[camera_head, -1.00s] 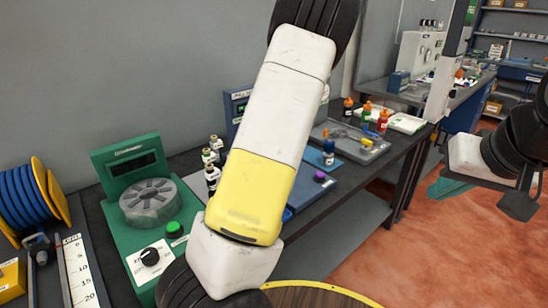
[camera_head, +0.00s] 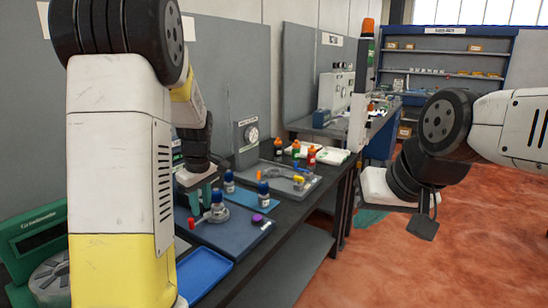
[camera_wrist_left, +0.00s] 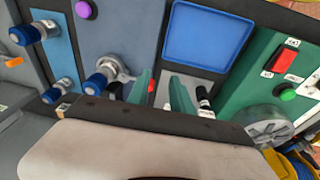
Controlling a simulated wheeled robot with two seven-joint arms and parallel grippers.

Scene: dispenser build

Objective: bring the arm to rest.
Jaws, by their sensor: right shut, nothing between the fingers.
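My left arm fills the left of the head view. Its gripper (camera_head: 203,200) points down over the blue-grey board (camera_head: 232,232), beside a blue-capped bottle (camera_head: 217,207) in a grey ring. In the left wrist view its two green fingers (camera_wrist_left: 163,92) are apart with nothing seen gripped between them; the bottle (camera_wrist_left: 97,84) stands to their left. A small red part (camera_wrist_left: 152,87) shows close by one finger. My right gripper (camera_head: 370,218) shows only as green fingers beyond its white wrist, over the floor and clear of the bench; it is shut and empty.
Two more blue-capped bottles (camera_head: 263,194) (camera_head: 229,181) stand behind. A blue tray (camera_head: 203,274) lies at the bench's front, a green dispenser (camera_head: 35,235) at left. A grey tray (camera_head: 300,188) and orange-capped bottles (camera_head: 296,148) stand farther back. The red floor at right is open.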

